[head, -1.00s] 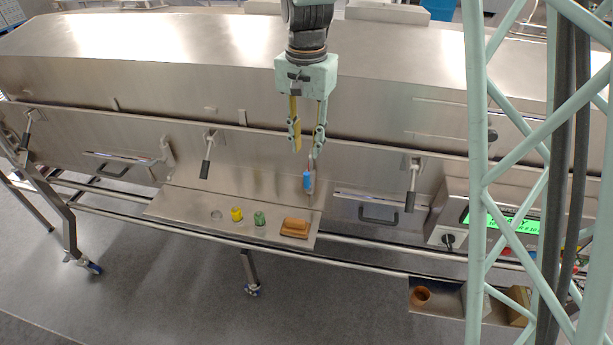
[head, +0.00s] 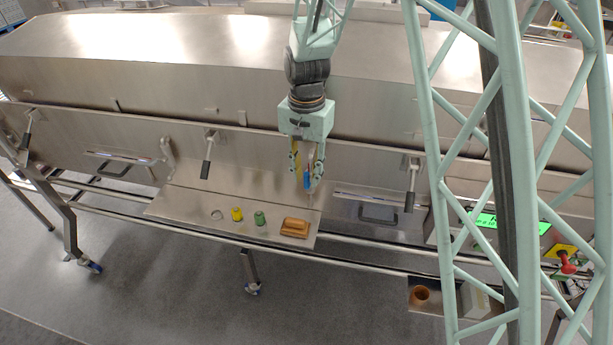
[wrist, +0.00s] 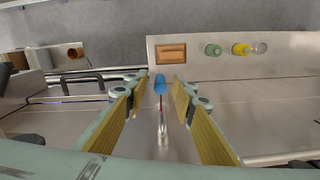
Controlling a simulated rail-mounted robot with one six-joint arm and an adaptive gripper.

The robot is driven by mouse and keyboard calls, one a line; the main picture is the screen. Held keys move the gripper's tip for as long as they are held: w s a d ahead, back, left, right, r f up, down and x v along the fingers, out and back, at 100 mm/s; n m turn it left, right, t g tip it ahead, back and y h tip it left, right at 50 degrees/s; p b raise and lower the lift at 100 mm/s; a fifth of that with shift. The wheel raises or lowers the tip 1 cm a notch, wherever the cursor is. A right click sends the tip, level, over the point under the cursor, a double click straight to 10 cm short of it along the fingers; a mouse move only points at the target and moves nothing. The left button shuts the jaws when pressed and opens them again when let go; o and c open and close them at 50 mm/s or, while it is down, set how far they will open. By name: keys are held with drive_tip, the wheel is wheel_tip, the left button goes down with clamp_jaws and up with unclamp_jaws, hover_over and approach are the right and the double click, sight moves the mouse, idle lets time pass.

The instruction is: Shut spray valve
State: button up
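The spray valve (head: 309,173) is a thin metal lever with a blue grip, standing at the tunnel's lower wall above the right end of the steel shelf. Its blue grip (wrist: 160,84) shows in the wrist view between and slightly beyond my fingertips, with the metal stem running back toward the camera. My gripper (head: 306,180) is open and points down, with its fingers on either side of the valve. In the wrist view my gripper (wrist: 157,82) shows a gap on both sides of the lever, with no clear contact.
The shelf (head: 185,205) holds a brown brush (head: 295,228), a green item (head: 259,218), a yellow item (head: 237,214) and a clear ring (head: 217,214). Black-handled levers (head: 411,185) and a hatch handle (head: 378,214) are on the wall. A small tray (head: 432,309) sits lower right.

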drive_tip(key=shift+f, duration=0.45)
clamp_jaws()
